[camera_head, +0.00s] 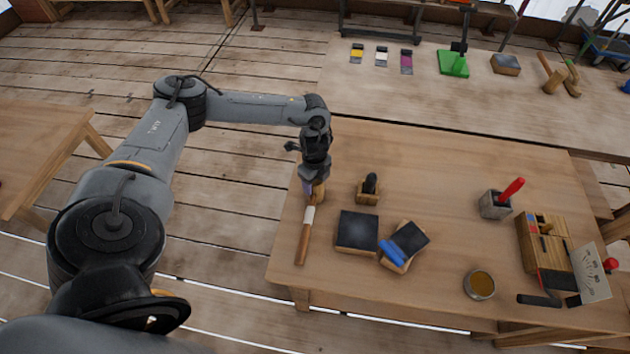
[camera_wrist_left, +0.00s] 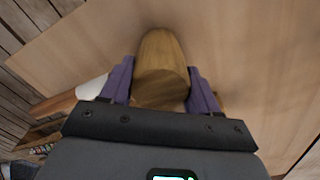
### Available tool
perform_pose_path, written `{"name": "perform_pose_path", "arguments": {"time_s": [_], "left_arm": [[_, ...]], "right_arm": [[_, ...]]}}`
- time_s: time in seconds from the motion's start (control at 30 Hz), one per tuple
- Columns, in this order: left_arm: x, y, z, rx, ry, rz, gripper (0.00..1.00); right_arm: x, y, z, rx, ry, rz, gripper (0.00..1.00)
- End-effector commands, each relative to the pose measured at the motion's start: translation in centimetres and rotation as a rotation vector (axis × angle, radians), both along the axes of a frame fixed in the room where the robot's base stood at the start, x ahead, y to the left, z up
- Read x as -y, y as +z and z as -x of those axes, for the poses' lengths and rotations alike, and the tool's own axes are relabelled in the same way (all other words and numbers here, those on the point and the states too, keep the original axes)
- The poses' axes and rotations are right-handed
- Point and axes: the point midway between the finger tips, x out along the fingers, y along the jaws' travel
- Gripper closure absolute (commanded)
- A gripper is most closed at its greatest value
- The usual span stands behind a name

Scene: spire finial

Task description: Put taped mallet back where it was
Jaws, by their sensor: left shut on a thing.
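The taped mallet has a rounded wooden head (camera_wrist_left: 162,68) and a brown wooden handle (camera_head: 303,246) with a white band of tape (camera_head: 309,215) near the head. My left gripper (camera_head: 314,188) points down at the near table's left end and is shut on the mallet's head. In the left wrist view its purple fingers (camera_wrist_left: 162,85) sit on both sides of the head, and the taped part (camera_wrist_left: 92,88) runs off left. The handle reaches toward the table's front left corner. I cannot tell whether the mallet touches the table. My right gripper is not in view.
Close by on the table (camera_head: 440,190) are a small wooden holder (camera_head: 368,190), a dark square block (camera_head: 357,231) and a tilted block with a blue piece (camera_head: 403,245). A tin (camera_head: 479,284) stands farther right. Wooden mallets (camera_head: 553,80) lie on the back bench (camera_head: 440,100).

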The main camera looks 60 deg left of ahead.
Motion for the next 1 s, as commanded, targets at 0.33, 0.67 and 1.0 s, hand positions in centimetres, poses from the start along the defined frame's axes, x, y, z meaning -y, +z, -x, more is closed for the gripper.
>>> {"name": "perform_pose_path", "arguments": {"time_s": [0.33,0.67,1.0], "left_arm": [[0.0,-0.2,0.0,0.000,0.000,0.000,0.25],[0.0,-0.2,0.0,0.000,0.000,0.000,0.14],[0.0,2.8,-0.1,0.003,-0.001,0.000,0.14]], "right_arm": [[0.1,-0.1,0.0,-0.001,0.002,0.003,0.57],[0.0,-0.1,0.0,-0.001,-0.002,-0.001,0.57],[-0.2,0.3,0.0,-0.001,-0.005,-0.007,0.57]]}}
